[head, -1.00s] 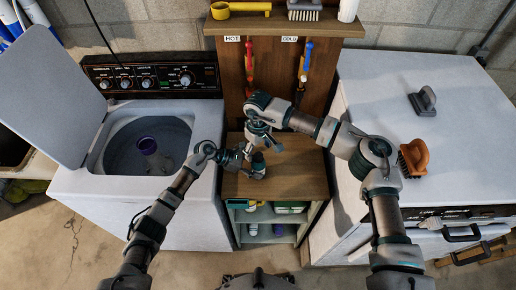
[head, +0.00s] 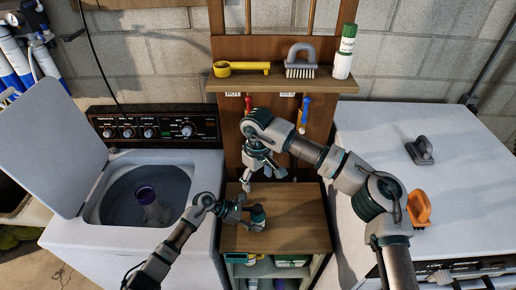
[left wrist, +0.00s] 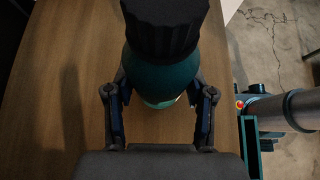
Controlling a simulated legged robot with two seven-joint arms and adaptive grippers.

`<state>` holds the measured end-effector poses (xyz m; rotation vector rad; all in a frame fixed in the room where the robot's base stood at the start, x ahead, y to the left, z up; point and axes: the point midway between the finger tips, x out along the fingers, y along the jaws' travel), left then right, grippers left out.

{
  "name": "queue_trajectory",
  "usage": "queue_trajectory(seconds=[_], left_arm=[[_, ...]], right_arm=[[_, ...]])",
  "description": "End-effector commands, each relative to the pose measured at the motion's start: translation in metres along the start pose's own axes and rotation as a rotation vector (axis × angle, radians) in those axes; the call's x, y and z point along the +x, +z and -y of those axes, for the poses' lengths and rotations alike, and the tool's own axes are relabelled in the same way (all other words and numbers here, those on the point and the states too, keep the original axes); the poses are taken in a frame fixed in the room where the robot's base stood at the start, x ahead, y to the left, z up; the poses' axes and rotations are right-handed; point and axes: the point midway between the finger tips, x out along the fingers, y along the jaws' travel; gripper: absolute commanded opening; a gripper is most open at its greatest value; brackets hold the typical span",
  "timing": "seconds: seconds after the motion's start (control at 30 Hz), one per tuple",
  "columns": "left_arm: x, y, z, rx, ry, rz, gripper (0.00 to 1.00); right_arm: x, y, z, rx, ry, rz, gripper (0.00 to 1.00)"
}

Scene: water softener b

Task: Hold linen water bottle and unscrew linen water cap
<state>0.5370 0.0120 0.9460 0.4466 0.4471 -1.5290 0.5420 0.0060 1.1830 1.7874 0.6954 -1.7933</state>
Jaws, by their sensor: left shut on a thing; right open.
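The linen water bottle, a teal bottle (left wrist: 165,82) with a ribbed black cap (left wrist: 165,25), fills the upper middle of the left wrist view. In the head view the bottle (head: 257,215) stands on the wooden cabinet top. My left gripper (head: 247,214) is shut around its body from the left; its fingers (left wrist: 160,98) lie on either side of the bottle in the wrist view. The cap sits on the bottle. My right gripper (head: 263,174) is open and empty, above and behind the bottle, apart from the cap.
The wooden cabinet top (head: 300,225) is clear right of the bottle. An open washer (head: 75,212) is at left, a white machine (head: 450,160) with a grey brush (head: 420,150) and an orange brush (head: 419,207) at right. A shelf (head: 290,84) is behind.

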Motion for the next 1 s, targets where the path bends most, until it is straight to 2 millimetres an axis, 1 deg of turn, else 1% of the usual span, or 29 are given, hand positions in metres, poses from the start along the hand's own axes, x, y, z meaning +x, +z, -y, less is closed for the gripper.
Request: queue_trajectory(seconds=[0.17, 0.2, 0.27, 0.3, 0.57, 0.67, 0.77, 0.87, 1.0], left_arm=[[0.0, 0.001, 0.0, 0.001, 0.0, 0.001, 0.0], [0.0, 0.001, 0.0, 0.001, 0.0, 0.001, 0.64], [0.0, 0.001, 0.0, 0.001, 0.0, 0.001, 0.79], [0.0, 0.001, 0.0, 0.001, 0.0, 0.001, 0.83], [0.0, 0.0, 0.0, 0.0, 0.0, 0.0, 0.83], [-0.004, 0.0, -0.001, 0.001, 0.001, 0.0, 0.83], [-0.017, -0.001, -0.001, 0.002, 0.003, -0.002, 0.83], [-0.038, -0.001, -0.001, 0.002, 0.004, -0.003, 0.83], [-0.07, -0.002, -0.001, 0.0, 0.003, -0.002, 0.83]], right_arm=[[0.0, 0.0, 0.0, 0.0, 0.0, 0.0, 0.78], [0.0, 0.0, 0.0, 0.0, 0.0, 0.0, 0.78], [0.0, 0.0, 0.0, 0.0, 0.0, 0.0, 0.78], [0.0, 0.0, 0.0, 0.0, 0.0, 0.0, 0.78], [0.001, 0.0, 0.0, 0.0, 0.0, 0.001, 0.78], [0.001, 0.0, 0.0, 0.0, 0.0, 0.001, 0.78], [0.001, 0.0, 0.0, 0.0, 0.0, 0.001, 0.78], [0.001, 0.0, 0.0, 0.0, 0.0, 0.001, 0.78], [0.001, 0.0, 0.0, 0.0, 0.0, 0.001, 0.78]])
